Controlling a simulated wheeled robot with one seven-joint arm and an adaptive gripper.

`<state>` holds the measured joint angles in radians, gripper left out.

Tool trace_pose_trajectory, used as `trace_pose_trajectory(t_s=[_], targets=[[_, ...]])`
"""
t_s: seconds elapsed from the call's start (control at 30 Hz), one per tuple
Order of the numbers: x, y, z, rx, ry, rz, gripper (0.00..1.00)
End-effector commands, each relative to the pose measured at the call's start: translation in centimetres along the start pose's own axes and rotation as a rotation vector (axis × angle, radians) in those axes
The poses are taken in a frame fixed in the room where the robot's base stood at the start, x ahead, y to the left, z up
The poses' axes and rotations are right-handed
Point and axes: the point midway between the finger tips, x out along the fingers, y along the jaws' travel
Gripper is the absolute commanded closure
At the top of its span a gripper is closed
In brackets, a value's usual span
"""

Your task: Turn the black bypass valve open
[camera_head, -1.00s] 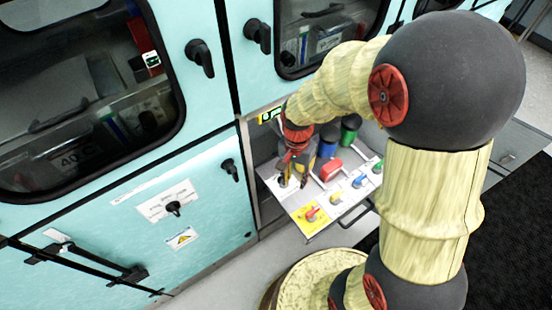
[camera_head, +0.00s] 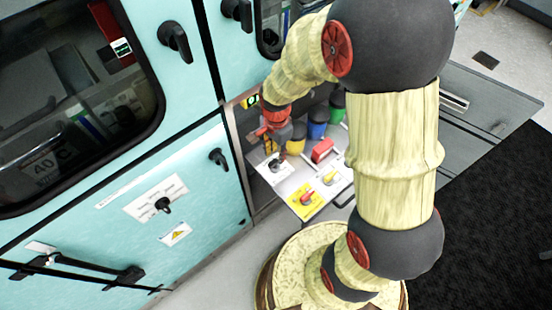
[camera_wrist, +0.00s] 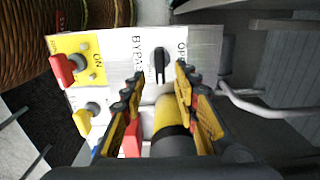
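The black bypass valve (camera_wrist: 160,65) is a knob on a white panel (camera_wrist: 205,45) lettered "BYPA…", with "OP…" partly visible at its right; the rest of the lettering is cut off or covered. Its grip bar runs roughly up and down in the wrist view. The knob also shows in the head view (camera_head: 276,165) on the pull-out panel. My gripper (camera_wrist: 158,90) is open, with its fingertips apart and just short of the knob in the wrist view. It also shows in the head view (camera_head: 270,141) above the panel. Contact is not visible.
A red handle on a yellow plate (camera_wrist: 85,62) and a yellow handle (camera_wrist: 88,118) are beside the valve. A yellow, black-topped canister (camera_wrist: 168,112) shows between my fingers. A metal rail (camera_wrist: 265,108) lies right. Blue (camera_head: 317,124) and green (camera_head: 337,108) canisters stand behind.

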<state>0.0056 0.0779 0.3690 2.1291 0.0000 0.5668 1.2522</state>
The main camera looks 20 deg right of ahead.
Motion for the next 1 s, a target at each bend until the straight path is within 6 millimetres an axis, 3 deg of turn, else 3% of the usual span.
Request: trace_pose_trajectory(t_s=[0.03,0.2,0.6,1.0], targets=[[1.1,0.0,0.0,0.000,0.000,0.001,0.70],[2.9,0.0,0.0,-0.001,0.000,-0.001,0.70],[3.4,0.0,0.0,-0.001,0.000,-0.001,0.70],[3.4,0.0,0.0,-0.001,0.000,-0.001,0.93]])
